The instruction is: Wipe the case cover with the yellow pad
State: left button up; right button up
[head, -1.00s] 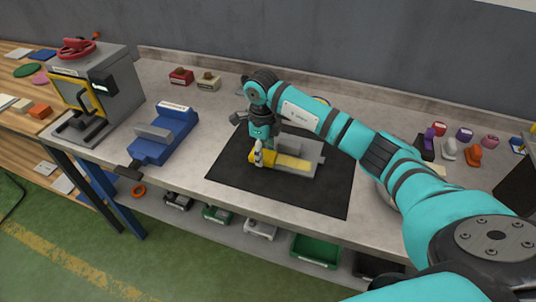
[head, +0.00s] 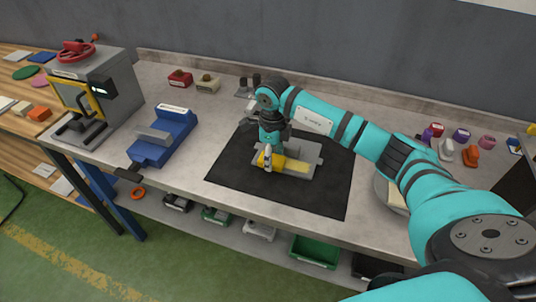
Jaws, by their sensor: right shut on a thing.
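The case cover (head: 307,152) is a grey piece lying on a black mat (head: 332,192) near the middle of the bench. A pale yellow strip (head: 296,166) shows along its near side. My right gripper (head: 267,158) points down at the cover's left end and is shut on the yellow pad (head: 262,161), a darker yellow piece low between its fingers. The pad appears to be at the cover's surface, but I cannot tell whether it touches. The gripper hides part of the pad and cover. My left gripper is not in view.
A blue vise (head: 165,137) and a grey press with a red handwheel (head: 97,90) stand to the left. Red and beige blocks (head: 180,78) lie at the back. Several small coloured items (head: 461,145) and a round dish (head: 388,195) are at right. The mat's front is clear.

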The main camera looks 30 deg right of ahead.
aim_at(284, 161)
jog(key=shift+s+f, duration=0.15)
jog(key=shift+s+d, duration=1.1)
jog(key=shift+s, duration=0.1)
jog(key=shift+s+d+r+p, duration=0.25)
jog(key=shift+s+d+p, duration=0.1)
jog(key=shift+s+d, duration=0.65)
jog(key=shift+s+d+f, duration=0.1)
jog(key=shift+s+d, duration=0.9)
jog(key=shift+s, duration=0.25)
jog(key=shift+w+a+f+b, duration=0.1)
jog(key=shift+w+a+b, duration=0.6)
jog(key=shift+w+a, duration=0.45)
